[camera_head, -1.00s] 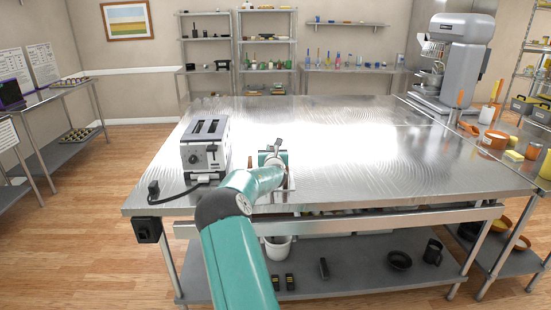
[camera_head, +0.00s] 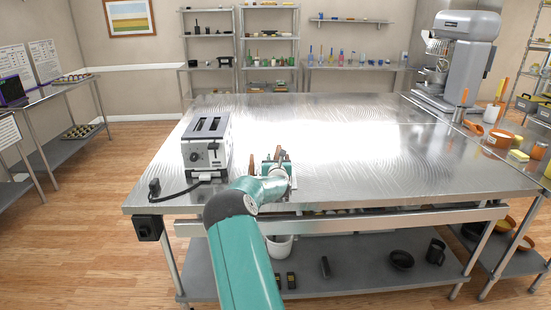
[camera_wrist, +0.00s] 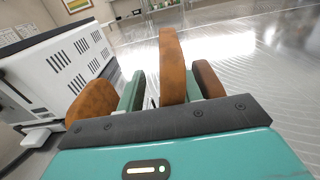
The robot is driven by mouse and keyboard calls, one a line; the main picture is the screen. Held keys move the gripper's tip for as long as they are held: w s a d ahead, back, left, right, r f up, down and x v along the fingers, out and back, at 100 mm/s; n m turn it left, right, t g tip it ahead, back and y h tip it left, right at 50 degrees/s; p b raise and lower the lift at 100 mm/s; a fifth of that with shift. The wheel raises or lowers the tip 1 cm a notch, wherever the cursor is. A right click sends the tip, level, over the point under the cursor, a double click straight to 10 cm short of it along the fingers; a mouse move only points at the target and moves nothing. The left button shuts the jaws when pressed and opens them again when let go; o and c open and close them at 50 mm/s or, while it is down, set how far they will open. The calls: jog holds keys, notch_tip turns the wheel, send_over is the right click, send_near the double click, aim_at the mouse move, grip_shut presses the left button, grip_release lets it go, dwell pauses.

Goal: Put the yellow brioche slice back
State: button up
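In the wrist view, several upright brown-crusted bread slices show: a middle slice (camera_wrist: 172,62), a left slice (camera_wrist: 92,103) and a darker right slice (camera_wrist: 208,80). Only crust edges show, so I cannot tell which is the yellow brioche slice. My gripper (camera_wrist: 161,88) has its green fingers on either side of the middle slice. A gap shows on the left; the right finger is close against it or touching. In the head view, my gripper (camera_head: 272,168) is low at the table's front edge, with brown slices (camera_head: 250,165) beside it. Their support is mostly hidden.
A white two-slot toaster (camera_head: 207,148) stands left of my gripper, close by, and fills the left of the wrist view (camera_wrist: 65,75). Its black cord runs to the table's front-left corner. The steel table (camera_head: 390,165) is clear to the right and behind.

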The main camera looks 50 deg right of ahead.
jog(key=shift+s+a+r, duration=0.25)
jog(key=shift+r, duration=0.05)
jog(key=v, duration=1.1)
jog(key=s+a+r+m+g+y, duration=0.1)
jog(key=a+r+m+y, duration=0.35)
jog(key=a, duration=0.75)
jog(key=a+r+m+g+y, duration=0.1)
jog(key=a+m+y, duration=0.1)
jog(key=a+m, duration=0.8)
jog(key=s+a+r+m+g+y, duration=0.1)
jog(key=a+r+m+y, duration=0.3)
jog(key=a, duration=0.9)
jog(key=s+a+m+g+y, duration=0.3)
jog(key=s+a+m, duration=0.4)
jog(key=s+a, duration=1.3)
jog(key=a, duration=0.3)
jog(key=shift+s+m, duration=0.25)
jog(key=shift+m, duration=0.1)
